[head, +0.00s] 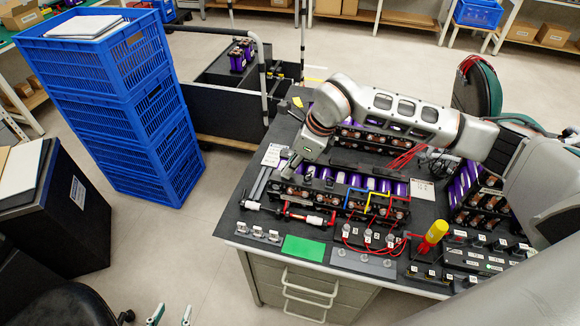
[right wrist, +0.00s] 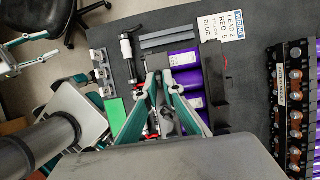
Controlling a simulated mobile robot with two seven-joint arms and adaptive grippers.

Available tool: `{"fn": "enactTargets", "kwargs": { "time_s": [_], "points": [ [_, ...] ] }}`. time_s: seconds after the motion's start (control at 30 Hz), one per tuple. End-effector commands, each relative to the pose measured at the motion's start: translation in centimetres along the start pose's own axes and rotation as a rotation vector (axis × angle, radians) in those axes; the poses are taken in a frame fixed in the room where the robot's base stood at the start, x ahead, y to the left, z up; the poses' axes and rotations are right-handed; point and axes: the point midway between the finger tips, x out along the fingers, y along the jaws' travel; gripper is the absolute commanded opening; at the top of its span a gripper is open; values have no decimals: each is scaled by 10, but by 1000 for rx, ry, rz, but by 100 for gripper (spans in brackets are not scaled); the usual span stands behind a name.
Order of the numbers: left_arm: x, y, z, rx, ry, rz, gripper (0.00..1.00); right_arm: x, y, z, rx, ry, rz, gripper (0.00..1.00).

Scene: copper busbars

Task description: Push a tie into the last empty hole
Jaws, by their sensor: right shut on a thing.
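A battery pack (head: 335,199) with purple cells and copper busbars stands on the dark bench top. Blue, yellow and red leads run over its right half. My right gripper (head: 289,168) reaches down at the pack's left end. In the right wrist view its fingers (right wrist: 163,76) converge beside the purple cells (right wrist: 184,77). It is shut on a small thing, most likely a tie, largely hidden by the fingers. The hole is not visible. My left gripper (head: 170,315) is open and empty, low over the floor in front of the bench.
A red-and-black tool (head: 306,217) lies along the pack's front. A green pad (head: 304,248), a grey plate (head: 363,262) and a yellow-handled tool (head: 434,235) are near the front edge. A second pack (head: 374,142) stands behind. Blue crates (head: 118,100) stand left.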

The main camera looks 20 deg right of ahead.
Motion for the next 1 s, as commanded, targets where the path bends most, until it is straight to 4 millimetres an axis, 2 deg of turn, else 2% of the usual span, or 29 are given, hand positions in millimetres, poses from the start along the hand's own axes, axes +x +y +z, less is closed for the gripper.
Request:
{"fn": "enactTargets", "kwargs": {
  "time_s": [0.97,1.0],
  "points": [
    [1,1,4,0,-4,1,40,4,1,-3,1,4,2,2],
    [1,1,3,0,-4,1,40,4,1,-3,1,4,3,15]
  ]
}}
